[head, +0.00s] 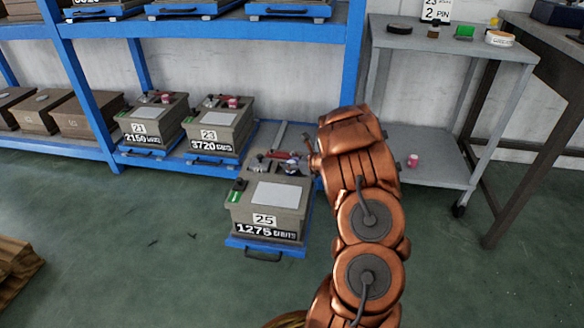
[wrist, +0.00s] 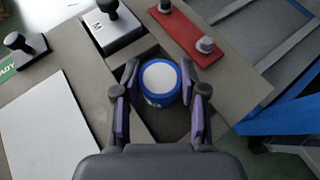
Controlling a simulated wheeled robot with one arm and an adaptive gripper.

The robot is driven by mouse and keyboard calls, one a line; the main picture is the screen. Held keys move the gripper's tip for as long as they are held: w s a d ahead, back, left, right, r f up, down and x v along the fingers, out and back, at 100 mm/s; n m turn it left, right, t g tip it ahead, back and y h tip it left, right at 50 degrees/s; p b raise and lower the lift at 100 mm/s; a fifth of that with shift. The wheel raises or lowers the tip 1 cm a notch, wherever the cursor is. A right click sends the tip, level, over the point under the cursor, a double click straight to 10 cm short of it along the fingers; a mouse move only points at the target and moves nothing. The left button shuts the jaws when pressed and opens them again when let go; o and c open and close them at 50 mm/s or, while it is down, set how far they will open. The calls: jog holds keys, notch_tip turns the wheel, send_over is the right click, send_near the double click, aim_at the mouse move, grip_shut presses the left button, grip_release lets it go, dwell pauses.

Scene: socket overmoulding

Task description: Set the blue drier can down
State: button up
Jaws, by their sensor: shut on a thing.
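The blue drier can (wrist: 160,99) has a white round top and shows upright between the fingers in the wrist view. My gripper (wrist: 159,72) is shut on it, with a purple-padded finger on each side. The can is in or just above a dark square recess (wrist: 187,125) in the top of a grey-brown box; I cannot tell whether it touches the bottom. In the head view this seems to be the box marked 25 (head: 291,226). My arm hides the gripper's fingers and the can there.
Around the recess are a black-knobbed stamp-like block (wrist: 118,36), another black-knobbed piece (wrist: 24,50), a red bar with metal posts (wrist: 187,32) and a white plate (wrist: 42,130). Boxes marked 21 (head: 150,115) and 23 (head: 215,127) stand behind. A grey cart (head: 440,155) is at right.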

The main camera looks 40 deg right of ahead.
jog(key=shift+f, duration=0.25)
jog(key=o, duration=1.1)
jog(key=shift+r, duration=0.1)
jog(key=shift+o, duration=0.2)
